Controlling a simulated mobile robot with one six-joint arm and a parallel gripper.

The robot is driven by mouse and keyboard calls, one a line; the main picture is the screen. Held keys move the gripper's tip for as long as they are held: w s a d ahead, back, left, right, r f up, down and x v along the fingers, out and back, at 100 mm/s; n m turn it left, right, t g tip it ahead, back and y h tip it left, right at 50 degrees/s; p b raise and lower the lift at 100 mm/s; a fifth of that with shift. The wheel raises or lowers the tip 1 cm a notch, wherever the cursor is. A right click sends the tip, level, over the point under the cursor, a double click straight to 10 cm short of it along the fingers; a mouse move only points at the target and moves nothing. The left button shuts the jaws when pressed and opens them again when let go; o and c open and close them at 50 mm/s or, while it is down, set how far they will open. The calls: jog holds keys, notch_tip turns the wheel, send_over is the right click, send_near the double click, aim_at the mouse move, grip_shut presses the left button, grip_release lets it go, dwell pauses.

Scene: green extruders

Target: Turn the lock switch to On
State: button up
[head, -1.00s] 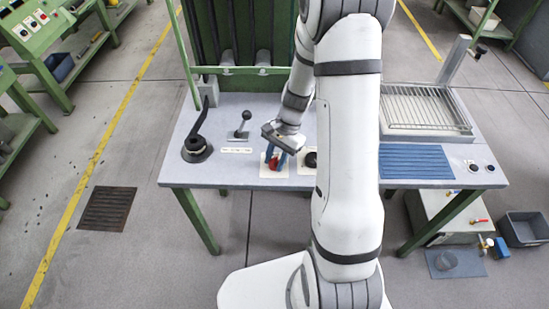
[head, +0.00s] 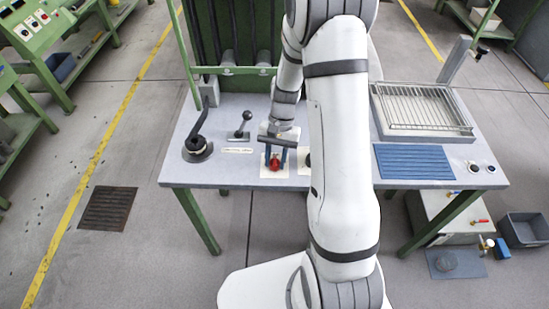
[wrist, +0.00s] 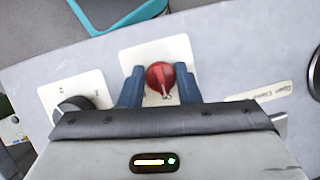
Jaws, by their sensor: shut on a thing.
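The lock switch is a red round knob (head: 275,165) on a cream plate (head: 270,173) near the front edge of the bench. My gripper (head: 275,158) reaches down from behind and is shut on the knob, one finger on each side. The same gripper (wrist: 160,87) shows in the wrist view. Part of the plate and its markings are hidden by the fingers and gripper body.
A black knob on a cream plate (wrist: 45,93) stands close beside, mostly behind my arm in the head view. A small black-ball lever (head: 246,117) and a larger black lever (head: 197,146) stand left. A wire-rack tray (head: 425,108) and blue ribbed mat (head: 413,161) lie right.

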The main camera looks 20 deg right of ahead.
jog(key=shift+w+r, duration=0.15)
jog(key=shift+w, duration=0.1)
jog(key=o, duration=1)
jog(key=shift+s, duration=0.15)
jog(key=shift+v, duration=3.8)
jog(key=s+r+n+t+h, duration=0.1)
jog(key=s+r+n+t, duration=0.1)
jog(key=s+r, duration=0.2)
jog(key=s+a+r+n+t, duration=0.1)
jog(key=s+r+t, duration=0.1)
jog(key=s+r, duration=0.3)
jog(key=s+a+r+n+t+h, duration=0.1)
jog(key=s+r+n+t, duration=0.1)
jog(key=s+r, duration=0.3)
jog(key=shift+s+a+r+n+h, duration=0.1)
jog(key=shift+s+n+h, duration=0.05)
jog(key=shift+s, duration=0.6)
jog(key=shift+s+a+r+n+h, duration=0.1)
jog(key=shift+s+n+h, duration=0.05)
jog(key=shift+s, duration=0.6)
